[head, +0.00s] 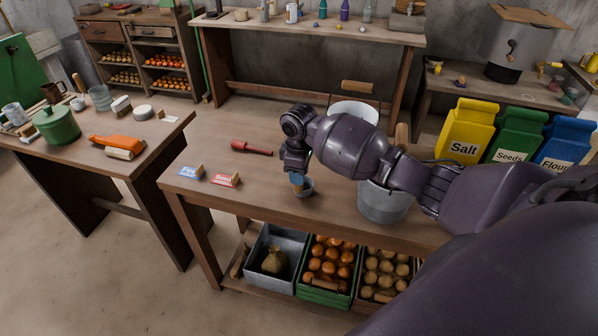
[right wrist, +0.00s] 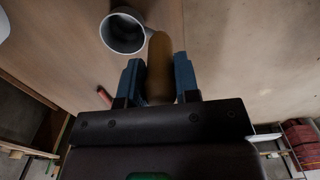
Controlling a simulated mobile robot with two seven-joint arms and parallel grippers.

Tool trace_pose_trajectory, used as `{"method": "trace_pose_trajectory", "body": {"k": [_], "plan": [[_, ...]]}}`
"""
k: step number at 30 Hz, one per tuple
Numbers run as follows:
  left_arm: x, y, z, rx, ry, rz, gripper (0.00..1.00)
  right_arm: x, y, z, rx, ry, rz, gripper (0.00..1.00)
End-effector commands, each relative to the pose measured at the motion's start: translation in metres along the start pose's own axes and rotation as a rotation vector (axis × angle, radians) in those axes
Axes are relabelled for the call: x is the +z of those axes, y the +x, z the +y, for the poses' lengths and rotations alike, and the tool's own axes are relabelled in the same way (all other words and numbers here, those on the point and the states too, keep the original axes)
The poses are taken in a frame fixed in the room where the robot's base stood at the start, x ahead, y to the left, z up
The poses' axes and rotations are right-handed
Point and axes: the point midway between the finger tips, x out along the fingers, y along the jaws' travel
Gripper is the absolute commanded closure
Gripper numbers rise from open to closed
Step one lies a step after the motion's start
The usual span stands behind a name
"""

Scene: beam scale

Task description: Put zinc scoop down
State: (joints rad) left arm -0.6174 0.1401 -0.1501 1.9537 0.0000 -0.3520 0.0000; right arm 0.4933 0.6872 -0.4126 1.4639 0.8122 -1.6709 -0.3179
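I cannot tell whether the scoop touches the tabletop. My left gripper is not in view.
A grey bucket (head: 384,205) stands right of the scoop, under my right arm. Blue (head: 191,172) and red (head: 225,179) cards and a red tool (head: 251,148) lie to the left. Salt (head: 466,133), seeds and flour bags stand right. Bare tabletop lies around the scoop's left side.

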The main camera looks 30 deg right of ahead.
Motion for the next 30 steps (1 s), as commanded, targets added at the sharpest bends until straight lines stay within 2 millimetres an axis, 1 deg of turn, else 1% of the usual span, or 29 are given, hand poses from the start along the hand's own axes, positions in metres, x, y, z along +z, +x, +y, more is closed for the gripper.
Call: {"method": "trace_pose_trajectory", "body": {"k": [1,4,12,16,20,30], "plan": [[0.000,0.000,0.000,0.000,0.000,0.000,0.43,0.000,0.000,0.000,0.000,0.000,0.000,0.63],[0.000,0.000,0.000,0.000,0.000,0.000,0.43,0.000,0.000,0.000,0.000,0.000,0.000,0.47],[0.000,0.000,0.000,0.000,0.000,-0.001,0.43,0.000,-0.001,0.000,0.000,0.000,0.000,0.46],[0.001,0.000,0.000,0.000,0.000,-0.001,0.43,0.000,-0.007,0.001,0.002,0.000,0.002,0.46],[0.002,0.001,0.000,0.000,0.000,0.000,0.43,-0.001,-0.025,0.000,0.002,-0.002,0.004,0.46],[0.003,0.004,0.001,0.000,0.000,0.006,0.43,0.000,-0.089,0.001,0.004,0.000,0.003,0.46]]}}
